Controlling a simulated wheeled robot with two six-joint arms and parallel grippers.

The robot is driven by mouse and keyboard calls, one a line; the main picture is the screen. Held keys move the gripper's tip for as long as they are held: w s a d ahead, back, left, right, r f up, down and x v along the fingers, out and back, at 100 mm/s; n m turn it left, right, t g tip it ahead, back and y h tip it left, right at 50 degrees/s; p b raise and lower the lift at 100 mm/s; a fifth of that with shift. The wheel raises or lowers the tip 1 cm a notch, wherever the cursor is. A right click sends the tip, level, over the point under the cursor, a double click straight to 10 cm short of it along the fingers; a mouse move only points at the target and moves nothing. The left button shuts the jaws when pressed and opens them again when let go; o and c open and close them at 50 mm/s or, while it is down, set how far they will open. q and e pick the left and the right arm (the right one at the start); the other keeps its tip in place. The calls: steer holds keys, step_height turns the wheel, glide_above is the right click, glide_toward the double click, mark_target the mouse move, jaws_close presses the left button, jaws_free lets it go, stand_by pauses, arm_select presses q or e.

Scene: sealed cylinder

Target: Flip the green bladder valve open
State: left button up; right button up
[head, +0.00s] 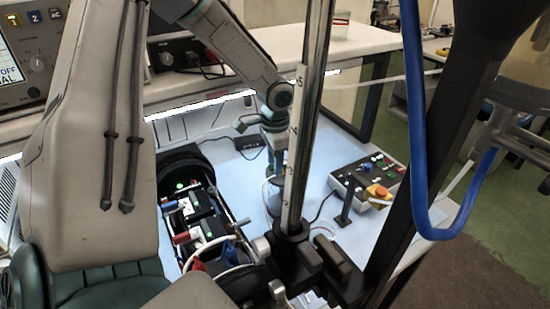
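My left arm comes in from the left and bends down over the blue-topped bench. My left gripper (274,150) is at its end, small and partly behind a metal post, so its fingers are unclear. Below and left of it, a black cylindrical housing (184,158) holds a device (199,208) with green lights and small red and blue handles. The gripper looks apart from this device. I cannot pick out a green valve handle for sure; the post and tubing hide part of the area. My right gripper is not in view.
A metal post (306,120) stands in front of the bench. A control box (368,180) with a yellow and red button sits on the bench (335,140) at right. A blue hose (414,110) hangs at right. Instruments (40,50) stand at the back left.

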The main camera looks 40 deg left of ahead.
arm_select(q)
steer(key=shift+w, duration=0.1)
jaws_close()
steer(key=shift+f, duration=0.1)
steer(key=shift+f+n+b, duration=0.1)
steer(key=shift+n+b, duration=0.3)
steer(key=shift+b, duration=0.15)
steer(key=shift+d+r+n+b, duration=0.25)
steer(key=shift+n+b, duration=0.1)
steer(key=shift+n, duration=0.45)
steer(key=shift+c, duration=0.4)
jaws_free()
steer(key=shift+o, duration=0.4)
